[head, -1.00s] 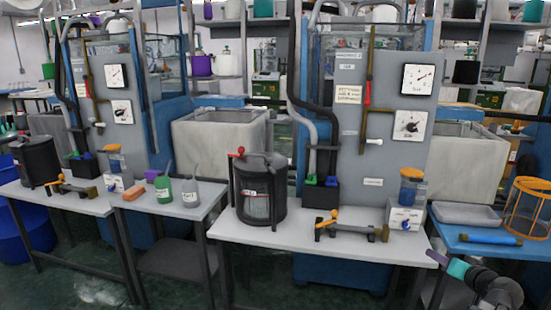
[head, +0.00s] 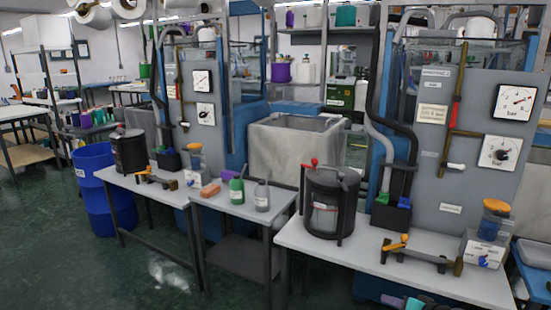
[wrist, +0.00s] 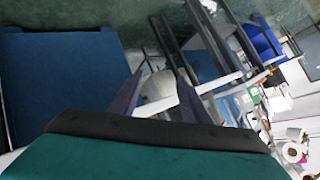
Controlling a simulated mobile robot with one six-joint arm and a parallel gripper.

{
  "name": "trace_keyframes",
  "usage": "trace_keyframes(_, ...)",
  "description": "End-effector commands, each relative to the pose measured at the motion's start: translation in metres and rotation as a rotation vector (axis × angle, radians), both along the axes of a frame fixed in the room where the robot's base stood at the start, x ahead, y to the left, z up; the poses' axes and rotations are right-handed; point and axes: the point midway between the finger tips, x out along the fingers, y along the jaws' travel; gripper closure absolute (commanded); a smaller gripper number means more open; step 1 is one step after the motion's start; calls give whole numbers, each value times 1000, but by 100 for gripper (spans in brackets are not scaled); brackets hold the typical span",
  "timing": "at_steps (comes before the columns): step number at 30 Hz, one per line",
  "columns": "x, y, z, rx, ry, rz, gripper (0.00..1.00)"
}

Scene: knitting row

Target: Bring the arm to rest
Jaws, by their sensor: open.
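My gripper (head: 390,302) shows at the bottom edge of the head view as a purple and teal end, low in front of the right-hand table (head: 430,282). The rest of the arm is cut off by the frame. In the wrist view the two dark purple fingers of my gripper (wrist: 160,78) stand apart with nothing held between them. A pale rounded shape (wrist: 158,88) shows beyond the fingers; I cannot tell what it is. The wrist view is tilted, with the floor at the top.
The right-hand table holds a black-framed pot (head: 331,205), a clamp-like tool (head: 420,254) and an orange-lidded jar (head: 493,218). A lower table (head: 235,208) holds green and grey bottles. A blue barrel (head: 100,185) stands at left. Open green floor (head: 90,270) lies at front left.

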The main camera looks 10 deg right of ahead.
Motion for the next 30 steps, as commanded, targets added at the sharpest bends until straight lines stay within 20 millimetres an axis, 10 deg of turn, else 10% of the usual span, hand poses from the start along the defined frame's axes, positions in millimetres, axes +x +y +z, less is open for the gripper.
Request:
trace_keyframes(14,3,173,-82,40,229,285,57)
trace_keyframes(30,-88,336,-170,19,576,583,57)
